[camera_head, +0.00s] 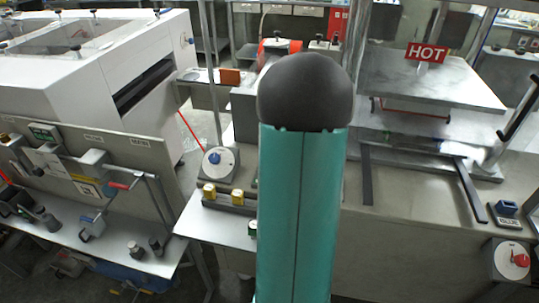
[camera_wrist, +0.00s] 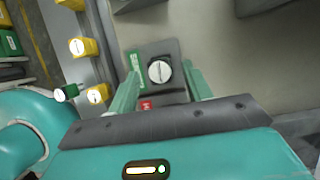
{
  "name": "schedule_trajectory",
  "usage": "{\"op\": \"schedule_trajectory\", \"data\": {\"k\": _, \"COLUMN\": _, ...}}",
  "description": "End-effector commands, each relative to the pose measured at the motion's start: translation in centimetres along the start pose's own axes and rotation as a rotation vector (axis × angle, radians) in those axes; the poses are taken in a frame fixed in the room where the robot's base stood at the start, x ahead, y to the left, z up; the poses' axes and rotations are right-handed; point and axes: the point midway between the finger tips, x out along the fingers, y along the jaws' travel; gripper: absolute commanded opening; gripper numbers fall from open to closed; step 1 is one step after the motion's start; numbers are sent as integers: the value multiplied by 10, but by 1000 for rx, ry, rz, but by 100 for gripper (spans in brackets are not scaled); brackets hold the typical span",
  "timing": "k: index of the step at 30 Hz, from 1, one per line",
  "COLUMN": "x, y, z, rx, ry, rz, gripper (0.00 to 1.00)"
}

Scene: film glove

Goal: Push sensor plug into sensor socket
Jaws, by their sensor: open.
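In the wrist view, my gripper (camera_wrist: 161,82) is open, with its two teal fingers well apart. Between and just beyond the fingertips is a black round part with a white slotted face (camera_wrist: 160,71). It sits on a grey plate (camera_wrist: 146,52) with a green label on the left and a small red label below. I cannot tell whether this part is the sensor plug or the sensor socket, nor how far it is from the fingertips. In the head view, my arm hides the gripper and this spot.
Yellow blocks with white faces (camera_wrist: 80,47) and a green one (camera_wrist: 65,93) stand at left in the wrist view.

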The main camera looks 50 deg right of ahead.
Motion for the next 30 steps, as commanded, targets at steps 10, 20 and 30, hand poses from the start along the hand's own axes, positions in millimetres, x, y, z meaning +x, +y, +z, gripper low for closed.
{"op": "schedule_trajectory", "data": {"k": 10, "x": -78, "y": 0, "z": 1, "rx": -2, "ry": 0, "rz": -3, "gripper": 50}}
{"op": "schedule_trajectory", "data": {"k": 20, "x": -108, "y": 0, "z": 0, "rx": -1, "ry": 1, "rz": 0, "gripper": 50}}
{"op": "schedule_trajectory", "data": {"k": 30, "x": -108, "y": 0, "z": 0, "rx": 0, "ry": 0, "rz": 1, "gripper": 50}}
